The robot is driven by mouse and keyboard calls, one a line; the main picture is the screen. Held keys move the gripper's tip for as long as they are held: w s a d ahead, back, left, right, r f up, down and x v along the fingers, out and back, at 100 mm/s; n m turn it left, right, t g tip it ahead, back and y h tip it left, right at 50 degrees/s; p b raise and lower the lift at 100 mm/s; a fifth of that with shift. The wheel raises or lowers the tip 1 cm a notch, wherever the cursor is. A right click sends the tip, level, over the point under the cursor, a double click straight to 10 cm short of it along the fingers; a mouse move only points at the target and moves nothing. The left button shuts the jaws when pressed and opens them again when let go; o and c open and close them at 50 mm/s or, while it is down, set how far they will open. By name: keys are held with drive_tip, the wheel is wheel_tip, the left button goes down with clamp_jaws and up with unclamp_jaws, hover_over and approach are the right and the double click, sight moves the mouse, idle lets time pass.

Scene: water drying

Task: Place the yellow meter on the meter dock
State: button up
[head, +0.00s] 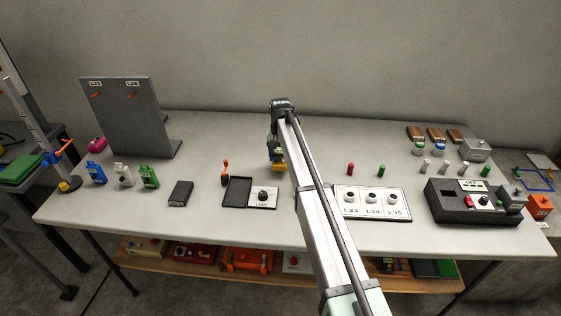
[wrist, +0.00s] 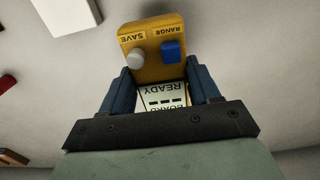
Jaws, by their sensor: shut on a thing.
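The yellow meter (wrist: 152,40) is held between the blue fingers of my gripper (wrist: 160,88). Its face shows a grey knob, a blue button, SAVE and RANGE labels and a screen reading READY. In the head view the meter (head: 279,168) shows as a small yellow piece below my gripper (head: 274,152), over the middle of the table, right of and behind a shallow dark tray (head: 236,192) with a white knob panel (head: 263,197). Whether the meter touches the table is unclear. No label marks the meter dock; I cannot tell whether this tray is it.
A grey upright board (head: 128,115) stands at the left. Blue, white and green devices (head: 122,174) and a dark box (head: 180,193) sit left of the tray. The back middle is clear.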

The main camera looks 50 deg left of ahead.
sight(280, 156)
drive_tip(key=shift+f, duration=1.45)
drive_tip(key=shift+f, duration=0.1)
drive_tip(key=o, duration=1.4)
drive_tip(key=shift+c, duration=0.2)
wheel_tip(280, 156, up, 12)
drive_tip(key=shift+r, duration=0.15)
